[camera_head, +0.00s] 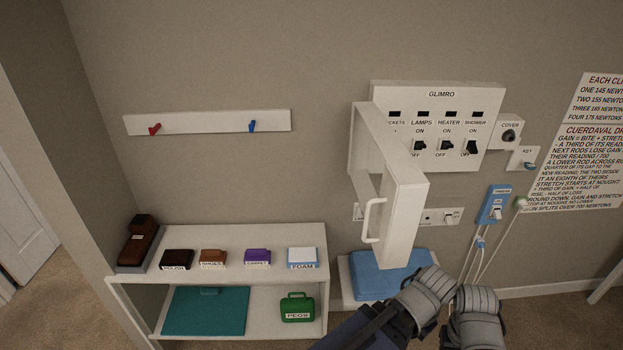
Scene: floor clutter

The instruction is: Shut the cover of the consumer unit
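The white consumer unit (440,97), labelled GLIMRO, is on the wall right of centre. Its front shows several labelled switches, including LAMPS, HEATER and SHOWER. Its white cover (405,215) stands open, swung out from the unit's left side towards me. The cover has a white bar handle (371,220) on its outer face. It hides part of the leftmost switch, labelled as sockets. A round dark knob labelled COVER (509,136) is on a small plate right of the unit. My grey and dark blue arm parts show at the bottom, below the cover; I see no gripper fingers.
A white shelf (225,238) at left holds brushes or pads, with a teal case and a green PEGS box below. A blue block (390,274) sits under the cover. A blue switch box (494,204) with hanging cords and a KEY plate (523,158) are at right.

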